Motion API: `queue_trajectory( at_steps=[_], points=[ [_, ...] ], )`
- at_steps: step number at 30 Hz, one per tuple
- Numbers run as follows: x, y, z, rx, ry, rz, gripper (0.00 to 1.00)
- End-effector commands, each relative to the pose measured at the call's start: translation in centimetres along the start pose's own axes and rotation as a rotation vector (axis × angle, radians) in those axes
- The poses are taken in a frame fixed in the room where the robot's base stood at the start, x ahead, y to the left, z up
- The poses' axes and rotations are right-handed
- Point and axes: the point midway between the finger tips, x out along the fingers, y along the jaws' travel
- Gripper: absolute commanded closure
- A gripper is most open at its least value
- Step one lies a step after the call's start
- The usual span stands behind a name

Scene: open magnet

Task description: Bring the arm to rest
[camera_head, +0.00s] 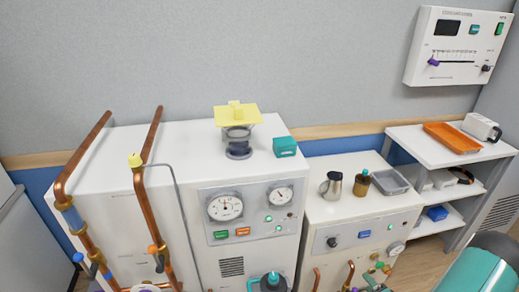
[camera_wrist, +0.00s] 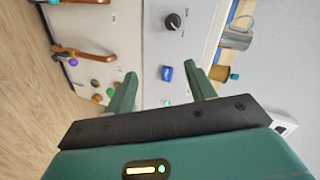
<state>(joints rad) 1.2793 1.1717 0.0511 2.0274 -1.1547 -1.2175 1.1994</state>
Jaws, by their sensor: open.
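My gripper (camera_wrist: 161,72) shows in the wrist view with its two green fingers spread apart. No object shows between the fingers except the white cabinet front beyond them. The wrist view is turned sideways and looks at a white front with a black knob and a blue button. A green rounded part of my arm (camera_head: 485,268) shows at the lower right of the head view. The gripper fingers cannot be made out in the head view.
A white gauge cabinet (camera_head: 200,165) bears a yellow-topped stand (camera_head: 237,112) and a teal box (camera_head: 285,147). Copper pipes (camera_head: 75,165) rise at left. A lower cabinet (camera_head: 330,207) holds a metal jug (camera_head: 331,186), brown bottle (camera_head: 362,183) and grey tray (camera_head: 391,181). A shelf stands right.

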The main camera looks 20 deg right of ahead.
Motion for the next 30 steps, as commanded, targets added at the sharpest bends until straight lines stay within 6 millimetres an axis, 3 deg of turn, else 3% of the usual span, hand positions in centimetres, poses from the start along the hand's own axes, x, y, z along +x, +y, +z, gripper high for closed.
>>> queue_trajectory(
  at_steps=[9, 16, 23, 30],
  points=[
    [3.9, -10.2, -4.3, -0.413, -0.042, 0.250, 0.45],
    [4.8, -19.2, -4.8, -0.656, -0.057, 0.397, 0.45],
    [3.8, -28.4, -2.8, -0.841, -0.078, 0.511, 0.45],
    [0.3, -37.1, 1.7, -0.977, -0.130, 0.585, 0.45]
  ],
)
